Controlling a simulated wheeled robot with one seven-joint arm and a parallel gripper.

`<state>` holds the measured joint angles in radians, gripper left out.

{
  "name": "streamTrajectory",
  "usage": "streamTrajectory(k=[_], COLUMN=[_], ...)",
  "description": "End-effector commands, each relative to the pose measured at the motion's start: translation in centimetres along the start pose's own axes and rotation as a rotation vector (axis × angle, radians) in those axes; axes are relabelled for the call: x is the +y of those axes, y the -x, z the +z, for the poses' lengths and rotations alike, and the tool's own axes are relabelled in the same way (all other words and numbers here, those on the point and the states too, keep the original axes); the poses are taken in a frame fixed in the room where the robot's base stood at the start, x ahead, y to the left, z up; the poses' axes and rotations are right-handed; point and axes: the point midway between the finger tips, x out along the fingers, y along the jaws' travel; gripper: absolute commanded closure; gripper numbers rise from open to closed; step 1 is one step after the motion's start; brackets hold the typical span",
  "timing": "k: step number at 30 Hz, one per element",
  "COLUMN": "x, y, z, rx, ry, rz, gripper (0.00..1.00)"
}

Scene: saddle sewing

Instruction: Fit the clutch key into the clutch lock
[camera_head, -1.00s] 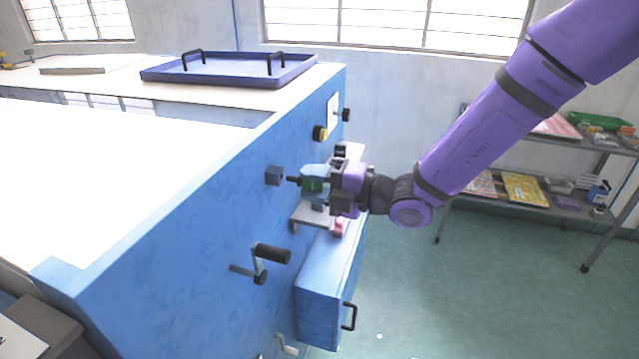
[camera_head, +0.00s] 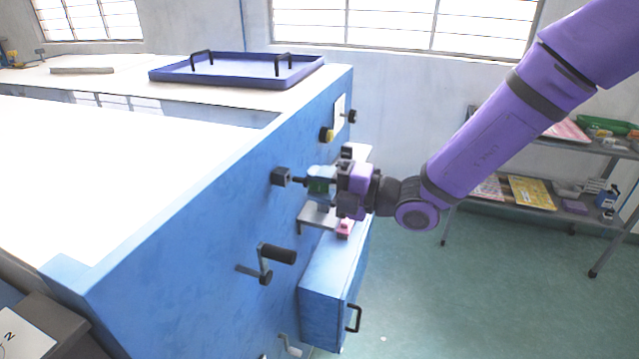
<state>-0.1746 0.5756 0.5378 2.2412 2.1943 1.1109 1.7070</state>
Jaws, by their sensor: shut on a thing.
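The clutch lock (camera_head: 281,177) appears to be the small dark block on the blue machine side, left of my gripper. My gripper (camera_head: 330,186) is shut on the clutch key, whose dark shaft (camera_head: 300,181) points left at the block. The key's gripped end is hidden by my gripper.
A small grey shelf (camera_head: 318,215) sticks out just below my gripper, with a pink item (camera_head: 344,228) on it. A black-handled crank (camera_head: 272,255) and a blue box (camera_head: 330,290) are lower down.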

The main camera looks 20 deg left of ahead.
Motion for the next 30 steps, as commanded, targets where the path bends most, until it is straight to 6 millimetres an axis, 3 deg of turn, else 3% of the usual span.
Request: streamTrajectory(k=[30], x=[-0.01], y=[-0.96], z=[0.0], rx=[0.0], ry=[0.0], rz=[0.0], gripper=[0.93])
